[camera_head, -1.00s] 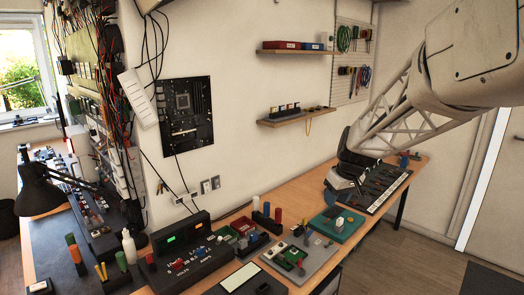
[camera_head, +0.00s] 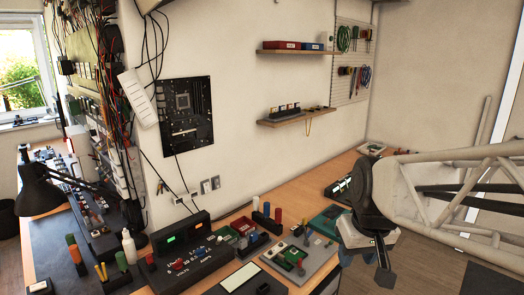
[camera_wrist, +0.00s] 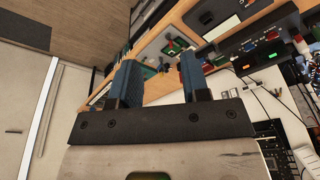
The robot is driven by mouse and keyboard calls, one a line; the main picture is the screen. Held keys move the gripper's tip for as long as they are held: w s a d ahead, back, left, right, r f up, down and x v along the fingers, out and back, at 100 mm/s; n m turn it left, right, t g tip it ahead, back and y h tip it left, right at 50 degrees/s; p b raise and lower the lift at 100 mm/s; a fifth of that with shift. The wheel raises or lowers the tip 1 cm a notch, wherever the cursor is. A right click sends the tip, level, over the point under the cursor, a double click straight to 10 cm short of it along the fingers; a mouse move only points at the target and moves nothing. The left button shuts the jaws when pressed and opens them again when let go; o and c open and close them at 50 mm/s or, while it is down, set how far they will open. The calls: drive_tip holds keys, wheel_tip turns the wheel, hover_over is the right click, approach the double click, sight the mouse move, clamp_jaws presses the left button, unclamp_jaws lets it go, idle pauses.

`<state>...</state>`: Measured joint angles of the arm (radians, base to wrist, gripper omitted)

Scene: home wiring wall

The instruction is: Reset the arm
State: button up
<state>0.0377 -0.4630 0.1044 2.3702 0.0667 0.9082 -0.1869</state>
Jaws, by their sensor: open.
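My gripper (camera_head: 362,262) is at the right of the head view, in front of the right part of the workbench (camera_head: 290,202). My arm comes in from the right edge. In the wrist view, my gripper's two blue fingers (camera_wrist: 157,82) stand apart with nothing between them. Beyond the fingers, the bench top and its boards show in the wrist view. My gripper hides part of the teal board (camera_head: 327,219) and of the dark tool tray (camera_head: 342,188) in the head view.
A black power supply (camera_head: 182,250) with lit displays stands on the bench, beside a grey board (camera_head: 300,258) with small blocks. Two wall shelves (camera_head: 295,117) and a pegboard (camera_head: 352,65) hang behind. A black lamp (camera_head: 40,190) is at the left. Floor shows at the lower right.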

drive_tip(key=s+f+m, duration=0.1)
drive_tip(key=s+f, duration=0.1)
drive_tip(key=s, duration=0.8)
drive_tip(key=shift+s+f+m+h, duration=0.3)
drive_tip(key=shift+a, duration=0.1)
idle(1.3)
